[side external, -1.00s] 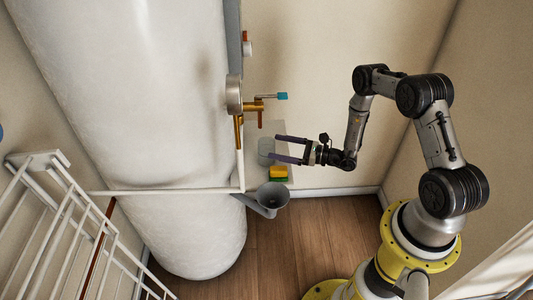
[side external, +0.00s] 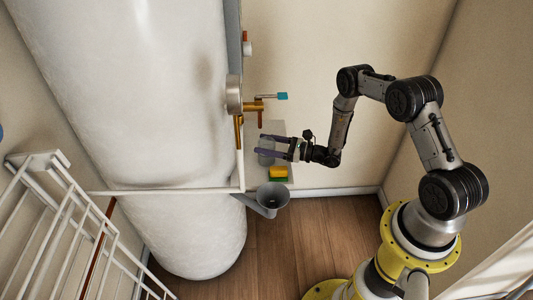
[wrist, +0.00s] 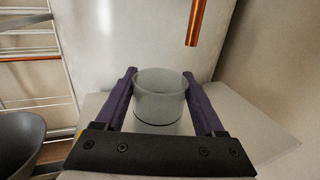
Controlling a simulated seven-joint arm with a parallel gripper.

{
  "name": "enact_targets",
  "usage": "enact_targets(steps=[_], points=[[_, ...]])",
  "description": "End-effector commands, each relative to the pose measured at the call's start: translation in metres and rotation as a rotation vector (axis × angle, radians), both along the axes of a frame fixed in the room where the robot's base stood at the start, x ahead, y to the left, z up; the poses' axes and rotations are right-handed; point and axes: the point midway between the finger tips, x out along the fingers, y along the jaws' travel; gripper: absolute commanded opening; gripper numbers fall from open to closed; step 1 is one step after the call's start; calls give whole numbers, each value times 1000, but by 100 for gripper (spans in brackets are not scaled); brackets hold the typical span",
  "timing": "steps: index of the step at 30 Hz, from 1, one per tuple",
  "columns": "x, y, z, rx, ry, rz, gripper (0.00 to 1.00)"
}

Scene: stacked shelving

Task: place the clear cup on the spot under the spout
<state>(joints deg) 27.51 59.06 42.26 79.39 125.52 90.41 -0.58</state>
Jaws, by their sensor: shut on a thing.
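The clear cup (side external: 267,144) stands upright on a pale ledge (side external: 303,174) by the white tank. It also shows in the wrist view (wrist: 160,98), between the two purple fingers. My gripper (side external: 262,146) is level with the cup and shut on it, one finger on each side. The copper spout (wrist: 196,20) hangs down behind and to the right of the cup in the wrist view. In the side view the spout (side external: 260,122) is on the brass tap, just above and left of the cup. The spot under the spout cannot be made out clearly.
A yellow and green sponge (side external: 279,173) lies on the ledge close to the cup. A grey funnel (side external: 273,195) stands below the ledge's front. The white tank (side external: 130,90) is close on the left, with a white rack (side external: 70,215) beyond it.

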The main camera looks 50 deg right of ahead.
Motion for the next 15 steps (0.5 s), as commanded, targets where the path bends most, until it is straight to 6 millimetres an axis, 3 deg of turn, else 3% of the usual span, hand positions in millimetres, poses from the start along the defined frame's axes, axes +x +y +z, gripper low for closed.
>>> enact_targets(steps=[1,5,6,15], points=[[0,0,0,0,0,0,33],[0,0,0,0,-1,0,10],[0,0,0,0,-1,0,8],[0,0,5,0,-1,0,8]])
